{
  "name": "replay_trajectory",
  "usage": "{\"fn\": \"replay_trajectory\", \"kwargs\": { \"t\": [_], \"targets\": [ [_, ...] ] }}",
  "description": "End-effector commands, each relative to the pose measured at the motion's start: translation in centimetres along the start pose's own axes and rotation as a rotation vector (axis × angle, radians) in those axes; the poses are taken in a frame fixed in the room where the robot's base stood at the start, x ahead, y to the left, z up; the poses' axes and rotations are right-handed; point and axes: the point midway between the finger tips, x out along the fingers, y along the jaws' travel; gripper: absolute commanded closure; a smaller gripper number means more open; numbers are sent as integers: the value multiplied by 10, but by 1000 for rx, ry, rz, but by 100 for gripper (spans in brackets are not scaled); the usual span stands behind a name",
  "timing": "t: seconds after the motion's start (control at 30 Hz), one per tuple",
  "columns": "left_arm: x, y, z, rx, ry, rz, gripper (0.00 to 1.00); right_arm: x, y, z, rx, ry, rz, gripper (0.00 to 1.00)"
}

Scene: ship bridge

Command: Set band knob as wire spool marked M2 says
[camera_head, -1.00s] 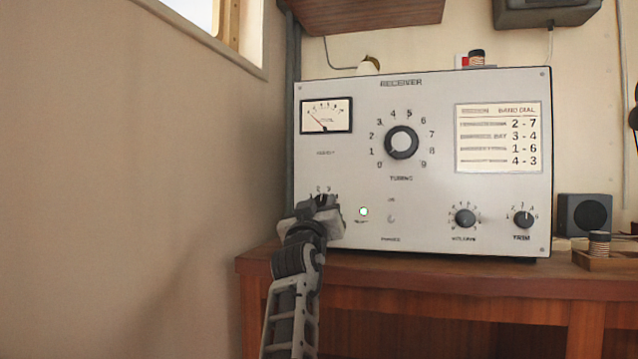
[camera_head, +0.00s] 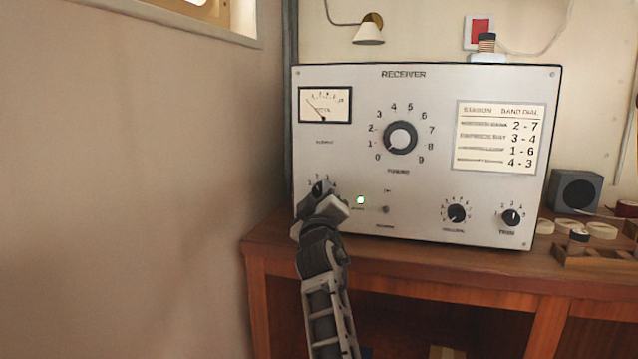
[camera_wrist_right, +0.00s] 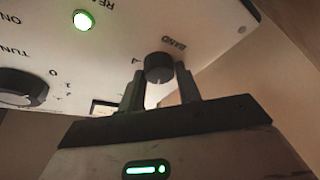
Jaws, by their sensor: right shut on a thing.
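The grey receiver (camera_head: 430,85) stands on a wooden desk. Its band knob (camera_wrist_right: 158,67) is small and dark, at the lower left of the front panel, and mostly hidden by my gripper in the head view. My right gripper (camera_head: 322,198) is at this knob; in the wrist view its two fingers (camera_wrist_right: 159,80) are shut on either side of it. A wire spool (camera_head: 487,44) stands on top of the receiver, and another spool (camera_head: 578,240) stands by the wooden tray at right. I cannot read a mark on either. My left gripper is not in view.
A card (camera_head: 498,137) on the panel lists band-dial pairs 2-7, 3-4, 1-6, 4-3; its station names are blurred. The tuning knob (camera_head: 400,138), a lit green lamp (camera_head: 360,200) and a speaker (camera_head: 575,191) are nearby. The wall is close at left.

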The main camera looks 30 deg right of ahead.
Motion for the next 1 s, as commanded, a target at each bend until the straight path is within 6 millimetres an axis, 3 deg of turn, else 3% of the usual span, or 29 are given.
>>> {"fn": "replay_trajectory", "kwargs": {
  "t": [0.5, 0.53, 0.6, 1.0],
  "targets": [
    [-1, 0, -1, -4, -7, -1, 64, 0, 0, 0, -18, 1, -7, 89],
    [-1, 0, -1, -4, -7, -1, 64, 0, 0, 0, -18, 1, -7, 64],
    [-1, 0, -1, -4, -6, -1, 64, 0, 0, 0, -18, 1, -7, 45],
    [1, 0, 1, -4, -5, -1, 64, -5, -3, -1, -17, 1, -8, 45]
  ]
}}
